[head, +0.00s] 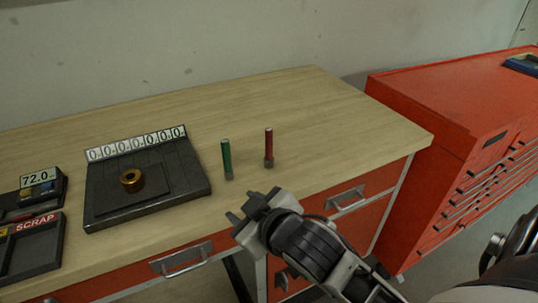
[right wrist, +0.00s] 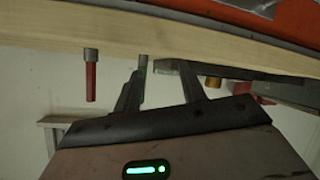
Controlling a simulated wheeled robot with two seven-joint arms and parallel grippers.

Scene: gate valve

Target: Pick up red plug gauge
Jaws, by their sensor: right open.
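The red plug gauge (head: 268,147) stands upright on the wooden workbench, with a grey lower end. A similar green plug gauge (head: 227,159) stands to its left. My right gripper (head: 248,208) is open and empty at the bench's front edge, in front of both gauges in the head view. In the right wrist view, which shows the scene upside down, the red gauge (right wrist: 91,78) is left of the open fingers (right wrist: 160,82), outside them. The green gauge (right wrist: 143,63) is partly hidden behind the left finger. My left gripper is not in view.
A dark fixture (head: 148,178) with a brass ring (head: 132,180) and a number strip sits left of the gauges. Dark trays (head: 32,255), one marked SCRAP, are at far left. A red tool cabinet (head: 440,120) stands at right. The bench (head: 330,110) is clear behind and right of the gauges.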

